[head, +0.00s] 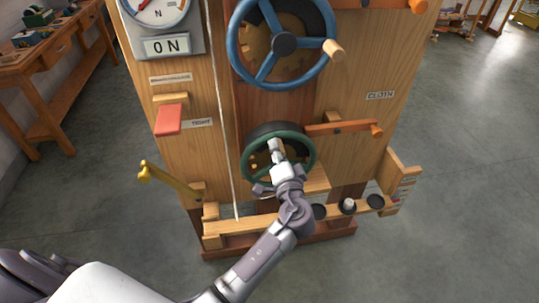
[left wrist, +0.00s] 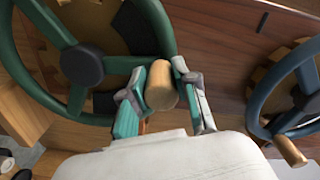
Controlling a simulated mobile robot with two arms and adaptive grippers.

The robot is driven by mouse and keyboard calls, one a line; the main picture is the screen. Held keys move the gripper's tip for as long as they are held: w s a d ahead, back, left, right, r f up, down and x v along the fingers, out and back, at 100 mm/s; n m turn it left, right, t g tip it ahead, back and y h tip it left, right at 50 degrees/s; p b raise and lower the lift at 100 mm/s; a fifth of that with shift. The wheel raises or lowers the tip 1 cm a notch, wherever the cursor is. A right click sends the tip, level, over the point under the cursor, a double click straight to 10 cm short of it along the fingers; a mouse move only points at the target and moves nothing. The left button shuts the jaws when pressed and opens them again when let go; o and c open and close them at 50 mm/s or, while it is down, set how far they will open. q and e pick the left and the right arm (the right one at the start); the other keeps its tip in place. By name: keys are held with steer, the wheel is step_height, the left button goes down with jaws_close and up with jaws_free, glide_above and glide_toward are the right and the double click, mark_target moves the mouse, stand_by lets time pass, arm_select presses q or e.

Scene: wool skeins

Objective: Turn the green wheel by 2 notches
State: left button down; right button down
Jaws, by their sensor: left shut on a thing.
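The green wheel (head: 312,160) is mounted low on the front of a wooden panel in the head view. It also shows at the left of the left wrist view (left wrist: 112,64), with a dark hub (left wrist: 82,65). My left gripper (head: 276,150) is at the wheel, its arm reaching up from below and covering part of the rim. In the left wrist view its fingers (left wrist: 161,88) are shut on the wheel's wooden handle (left wrist: 160,84), one on each side. My right gripper is in neither view.
A blue wheel (head: 268,76) with a wooden handle sits above. An orange lever (head: 344,128) is right of the green wheel, a red lever (head: 169,119) upper left, a yellow lever (head: 172,180) left. A shelf (head: 240,225) with dark round holes runs below.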

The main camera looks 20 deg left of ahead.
arm_select(q)
steer(key=shift+w+d+r+m, duration=0.1)
steer(key=shift+w+d+m, duration=0.5)
steer(key=shift+d+m, duration=0.45)
steer(key=shift+a+m, duration=0.15)
steer(key=shift+m, duration=0.1)
steer(key=c, duration=0.9)
jaws_free()
steer(key=shift+o, duration=0.2)
steer(key=v, duration=1.2)
